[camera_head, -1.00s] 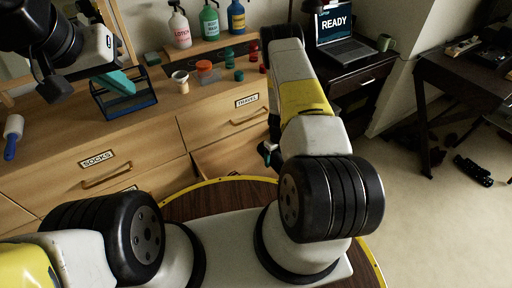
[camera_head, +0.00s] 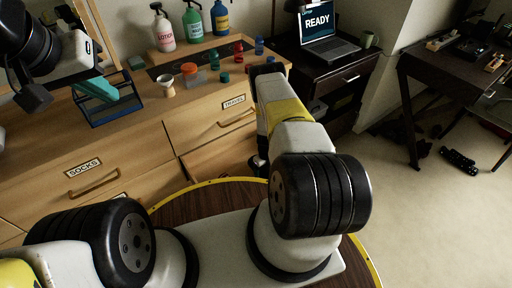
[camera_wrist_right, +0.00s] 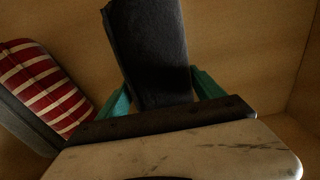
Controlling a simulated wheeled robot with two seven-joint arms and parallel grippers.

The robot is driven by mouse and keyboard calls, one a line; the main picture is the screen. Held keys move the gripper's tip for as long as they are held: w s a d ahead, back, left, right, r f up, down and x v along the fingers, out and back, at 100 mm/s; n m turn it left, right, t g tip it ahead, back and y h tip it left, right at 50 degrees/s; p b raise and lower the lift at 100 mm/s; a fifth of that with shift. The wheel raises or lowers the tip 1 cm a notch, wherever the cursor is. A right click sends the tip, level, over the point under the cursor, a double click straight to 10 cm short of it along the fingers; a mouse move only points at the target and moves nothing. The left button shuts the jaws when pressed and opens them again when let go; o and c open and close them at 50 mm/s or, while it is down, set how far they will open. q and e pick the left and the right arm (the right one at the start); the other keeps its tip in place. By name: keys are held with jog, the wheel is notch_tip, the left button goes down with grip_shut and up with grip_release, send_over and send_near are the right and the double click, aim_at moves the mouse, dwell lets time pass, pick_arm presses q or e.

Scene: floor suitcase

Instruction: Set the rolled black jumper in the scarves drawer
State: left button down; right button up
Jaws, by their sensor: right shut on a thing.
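The rolled black jumper (camera_wrist_right: 152,50) is a dark roll in the right wrist view. My right gripper (camera_wrist_right: 157,88) is shut on it, with a teal finger on each side. The roll is inside a wooden drawer; whether it touches the bottom I cannot tell. In the head view my right gripper and the jumper are hidden behind my right arm. An open drawer (camera_head: 215,160) shows below the drawer labelled TRAVEL; its own label is not visible.
A red-and-white striped roll (camera_wrist_right: 42,88) lies at the left inside the drawer, beside a grey item. A blue open-frame bin (camera_head: 112,108), a cup (camera_head: 167,87) and several bottles stand on the dresser top (camera_head: 140,125). A laptop (camera_head: 325,35) stands on a dark cabinet at the right.

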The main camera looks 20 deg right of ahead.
jog(key=shift+f, duration=0.15)
jog(key=o, duration=1.8)
